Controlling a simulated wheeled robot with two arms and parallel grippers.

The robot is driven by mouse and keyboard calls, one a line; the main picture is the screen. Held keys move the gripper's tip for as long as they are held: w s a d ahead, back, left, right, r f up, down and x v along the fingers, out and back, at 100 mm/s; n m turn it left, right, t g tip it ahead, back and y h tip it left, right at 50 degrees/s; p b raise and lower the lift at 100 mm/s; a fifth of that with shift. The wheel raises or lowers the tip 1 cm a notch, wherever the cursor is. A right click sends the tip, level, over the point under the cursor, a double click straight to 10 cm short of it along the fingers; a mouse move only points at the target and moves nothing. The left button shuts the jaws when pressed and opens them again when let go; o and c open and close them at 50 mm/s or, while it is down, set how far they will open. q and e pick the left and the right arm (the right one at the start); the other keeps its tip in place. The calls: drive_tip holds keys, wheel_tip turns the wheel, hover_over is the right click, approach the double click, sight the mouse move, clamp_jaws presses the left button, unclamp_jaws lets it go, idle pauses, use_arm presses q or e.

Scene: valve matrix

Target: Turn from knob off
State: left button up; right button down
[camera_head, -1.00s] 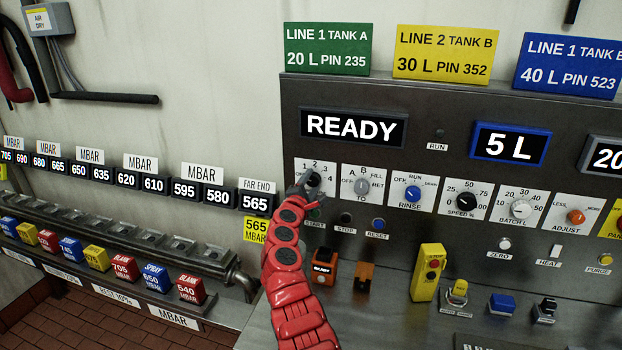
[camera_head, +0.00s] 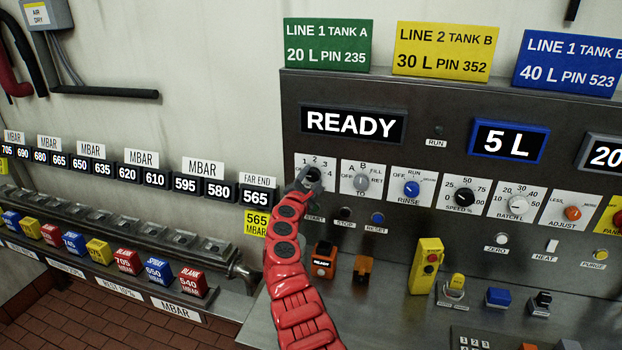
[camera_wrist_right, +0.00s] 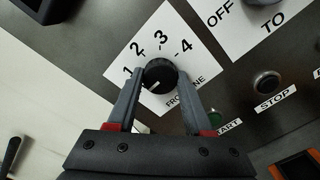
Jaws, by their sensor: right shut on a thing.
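The from knob is a round black knob on a white plate marked 1 to 4, and in the right wrist view (camera_wrist_right: 160,74) it sits between my fingers. A pale mark shows low on its face; any off mark is hidden or unreadable. My right gripper (camera_head: 309,176) is at this plate (camera_head: 328,163) at the left end of the knob row. In the right wrist view my right gripper (camera_wrist_right: 158,83) is shut on the knob, one finger on each side. The fingers largely cover the knob in the head view. My left gripper is not in view.
The TO knob (camera_head: 361,182) is just right of the from knob, then the blue RINSE knob (camera_head: 412,188). START, STOP and RESET (camera_head: 377,218) buttons lie below. A READY display (camera_head: 353,125) is above. An orange-and-black device (camera_head: 324,262) stands on the shelf below.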

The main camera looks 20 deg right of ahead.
drive_tip(key=shift+f, duration=0.1)
drive_tip(key=shift+c, duration=1.5)
unclamp_jaws()
drive_tip(key=shift+s+a+p, duration=0.3)
drive_tip(key=shift+s+a, duration=0.05)
drive_tip(key=shift+s, duration=0.15)
drive_tip(key=b+v, duration=0.1)
drive_tip(key=v, duration=1.5)
drive_tip(key=shift+a, duration=0.15)
